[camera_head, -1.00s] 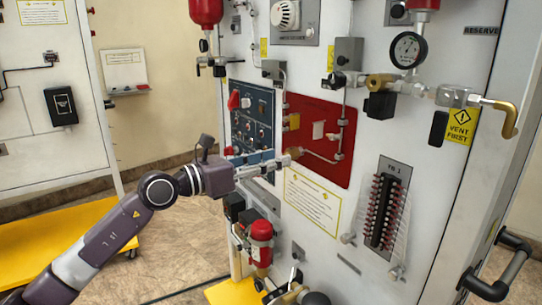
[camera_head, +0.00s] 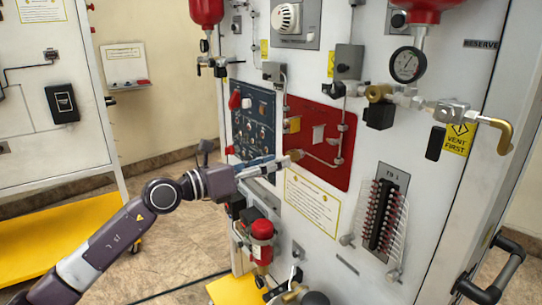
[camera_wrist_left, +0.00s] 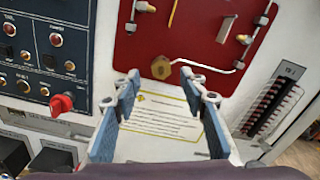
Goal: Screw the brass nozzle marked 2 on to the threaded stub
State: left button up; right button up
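A brass hex piece (camera_wrist_left: 160,67), likely the nozzle, sits on the red panel (camera_wrist_left: 205,50) at the left end of a thin bent tube. It also shows in the head view (camera_head: 296,155). No number on it is readable, and no bare stub thread shows. My left gripper (camera_wrist_left: 160,76) is open, its blue-padded fingers spread and nothing between them. In the wrist view the brass piece lies just beyond and between the fingertips, apart from them. In the head view the left gripper (camera_head: 272,164) points at it from the left. My right gripper is not in view.
A dark switch panel (camera_head: 252,120) with a red knob (camera_wrist_left: 62,103) is left of the red panel. A yellow-edged notice (camera_head: 312,203) is below. A red-capped fitting (camera_head: 262,232) juts out under my left gripper. A terminal block (camera_head: 383,215) is lower right.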

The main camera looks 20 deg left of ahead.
pick_arm(q)
jog(key=shift+r+n+p, duration=0.1)
jog(key=shift+n+p, duration=0.45)
jog(key=shift+n, duration=0.15)
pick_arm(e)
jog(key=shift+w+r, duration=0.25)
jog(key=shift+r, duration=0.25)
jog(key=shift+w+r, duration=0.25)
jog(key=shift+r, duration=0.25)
pick_arm(q)
jog(key=shift+n+p, duration=0.5)
jog(key=shift+p, duration=0.3)
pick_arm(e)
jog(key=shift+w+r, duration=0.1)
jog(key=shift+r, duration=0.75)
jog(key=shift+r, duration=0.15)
